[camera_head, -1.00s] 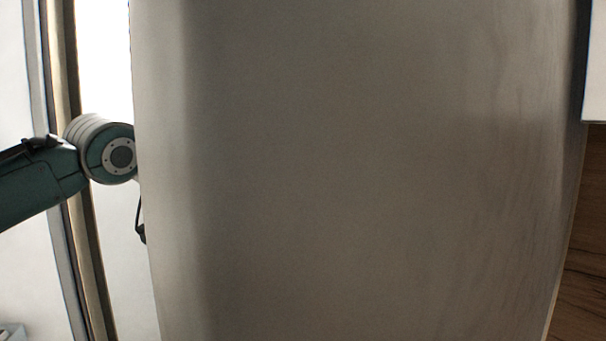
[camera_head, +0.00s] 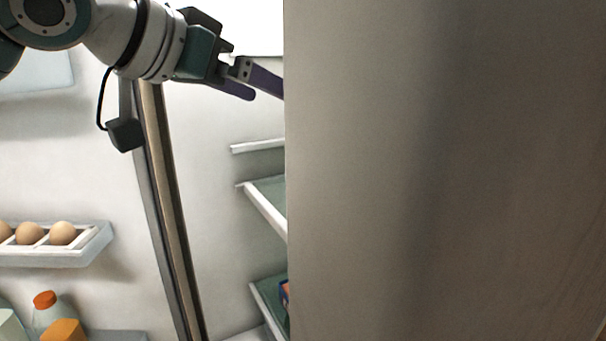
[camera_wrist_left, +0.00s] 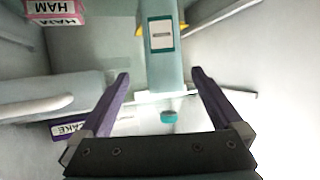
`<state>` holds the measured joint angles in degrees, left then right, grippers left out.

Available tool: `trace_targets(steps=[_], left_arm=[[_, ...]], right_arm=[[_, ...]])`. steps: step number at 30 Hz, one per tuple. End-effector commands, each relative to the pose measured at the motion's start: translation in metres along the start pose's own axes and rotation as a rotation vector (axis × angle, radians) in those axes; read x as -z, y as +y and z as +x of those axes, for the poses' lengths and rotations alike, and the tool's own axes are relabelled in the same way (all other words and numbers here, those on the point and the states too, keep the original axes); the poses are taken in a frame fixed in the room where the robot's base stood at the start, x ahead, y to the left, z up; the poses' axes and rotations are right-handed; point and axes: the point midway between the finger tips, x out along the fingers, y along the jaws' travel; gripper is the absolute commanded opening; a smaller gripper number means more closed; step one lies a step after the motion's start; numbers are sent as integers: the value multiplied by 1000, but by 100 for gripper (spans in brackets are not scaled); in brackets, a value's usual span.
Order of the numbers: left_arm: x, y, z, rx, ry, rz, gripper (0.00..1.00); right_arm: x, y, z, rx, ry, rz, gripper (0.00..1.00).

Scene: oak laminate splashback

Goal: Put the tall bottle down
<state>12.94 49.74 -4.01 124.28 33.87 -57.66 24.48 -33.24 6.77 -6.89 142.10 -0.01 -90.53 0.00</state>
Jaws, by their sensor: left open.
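My left gripper (camera_head: 255,82) reaches into the fridge at the upper middle of the head view, its fingertips partly hidden by a big grey panel. In the wrist view the left gripper (camera_wrist_left: 160,72) is open, with its two purple fingers apart. A pale teal, tall item with a white label, seemingly the tall bottle (camera_wrist_left: 162,68), shows between the fingertips, with a gap on each side. Its upper end is cut off by the picture edge. I cannot tell how far beyond the fingers it is. The head view does not show it. My right gripper is not in view.
The grey panel (camera_head: 440,180) fills the right half of the head view. Fridge shelves (camera_head: 262,208) show left of it. An egg rack (camera_head: 85,250) and an orange-capped bottle (camera_head: 45,318) are at left. A pink HAM pack (camera_wrist_left: 55,12) and a CAKE box (camera_wrist_left: 70,128) lie left in the wrist view.

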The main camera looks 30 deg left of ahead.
Motion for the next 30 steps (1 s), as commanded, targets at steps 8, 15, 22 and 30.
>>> trace_targets(steps=[8,15,22,30], left_arm=[[-194,75,-31,-18,-432,43,100],[-296,116,-110,-4,-772,36,100],[-315,123,-136,3,-865,31,100],[-315,123,-135,2,-863,31,100]], right_arm=[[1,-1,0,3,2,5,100],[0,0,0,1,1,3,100],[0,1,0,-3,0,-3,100],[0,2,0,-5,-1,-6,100]])
